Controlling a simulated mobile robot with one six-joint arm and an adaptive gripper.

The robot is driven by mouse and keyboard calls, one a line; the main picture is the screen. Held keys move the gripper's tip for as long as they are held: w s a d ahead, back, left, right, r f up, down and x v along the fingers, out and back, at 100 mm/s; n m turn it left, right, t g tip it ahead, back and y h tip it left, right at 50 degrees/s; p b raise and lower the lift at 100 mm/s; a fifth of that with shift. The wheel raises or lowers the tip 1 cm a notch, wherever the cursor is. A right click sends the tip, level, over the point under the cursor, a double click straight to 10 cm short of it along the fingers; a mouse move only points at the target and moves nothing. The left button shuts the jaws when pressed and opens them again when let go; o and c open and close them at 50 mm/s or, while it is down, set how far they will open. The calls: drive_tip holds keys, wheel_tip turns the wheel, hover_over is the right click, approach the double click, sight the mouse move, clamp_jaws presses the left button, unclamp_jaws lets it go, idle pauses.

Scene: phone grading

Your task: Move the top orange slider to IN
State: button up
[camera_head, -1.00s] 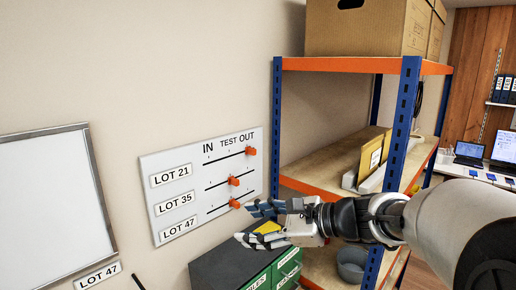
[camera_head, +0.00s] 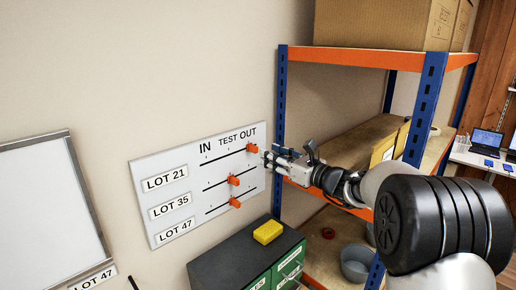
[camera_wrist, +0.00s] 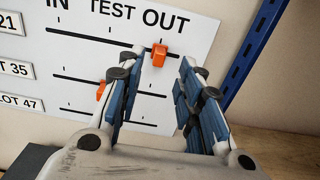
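The top orange slider (camera_head: 252,148) is at the OUT end of the top track, in the LOT 21 row of the white board (camera_head: 150,222). It also shows in the wrist view (camera_wrist: 159,55), beyond and between my fingertips. The middle slider (camera_head: 234,180) and the bottom slider (camera_head: 235,202) stand near the TEST position. In the wrist view one lower slider (camera_wrist: 101,89) shows partly behind the left finger. My gripper (camera_head: 268,158) is open, with its fingers (camera_wrist: 163,62) apart and pointing at the board. It appears just short of the top slider; contact cannot be told.
A blue and orange shelf rack (camera_head: 282,120) stands right of the board, close to my arm. A dark cabinet (camera_head: 215,268) with a yellow sponge (camera_head: 268,232) on top is below. A framed whiteboard (camera_head: 105,225) hangs at left. The wall between is clear.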

sight(257, 149)
drive_tip(key=p+x, duration=0.1)
drive_tip(key=x, duration=0.6)
drive_tip(key=shift+s, duration=0.1)
drive_tip(key=shift+c, duration=0.5)
clamp_jaws()
